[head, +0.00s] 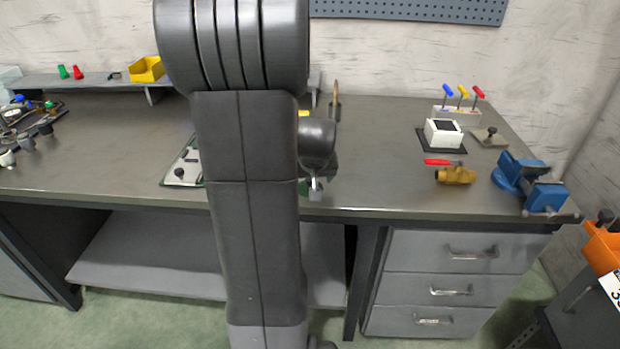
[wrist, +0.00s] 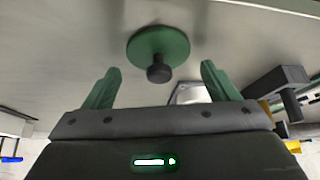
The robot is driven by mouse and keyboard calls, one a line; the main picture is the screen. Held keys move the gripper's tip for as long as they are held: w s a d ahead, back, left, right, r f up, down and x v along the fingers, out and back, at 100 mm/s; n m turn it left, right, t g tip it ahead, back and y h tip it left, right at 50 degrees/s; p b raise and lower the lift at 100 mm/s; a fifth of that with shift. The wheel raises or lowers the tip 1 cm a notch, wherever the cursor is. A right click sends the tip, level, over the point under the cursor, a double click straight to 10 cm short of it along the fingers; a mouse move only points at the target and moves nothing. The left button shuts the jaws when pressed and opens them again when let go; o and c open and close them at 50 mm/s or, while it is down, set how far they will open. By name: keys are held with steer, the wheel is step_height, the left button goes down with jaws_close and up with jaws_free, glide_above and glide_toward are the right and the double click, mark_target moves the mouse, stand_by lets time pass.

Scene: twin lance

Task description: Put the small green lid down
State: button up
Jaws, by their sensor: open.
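The small green lid (wrist: 172,42), a round disc with a dark knob, shows in the wrist view just beyond my fingertips. It appears to lie on the grey bench top, knob towards me. My gripper (wrist: 160,78) is open, its two green fingers spread on either side below the lid, with nothing between them. The knob is in front of the gap and apart from both fingers. In the head view my arm hides most of the gripper; a bit of green shows by the bench's front edge, but I cannot tell whether it is finger or lid.
The bench top (head: 385,170) is clear right of my arm. Further right are a brass valve (head: 456,175) with a red handle, a white box (head: 443,132) and a blue vise (head: 530,183). A board (head: 185,170) lies left of my arm. A yellow bin (head: 147,69) stands on the back shelf.

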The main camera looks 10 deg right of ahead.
steer(key=p+v, duration=0.1)
steer(key=v, duration=1)
steer(key=shift+s+r, duration=0.15)
steer(key=shift+r, duration=0.15)
steer(key=b+x, duration=0.1)
steer(key=x, duration=1.1)
steer(key=shift+f, duration=0.3)
steer(key=shift+r, duration=0.25)
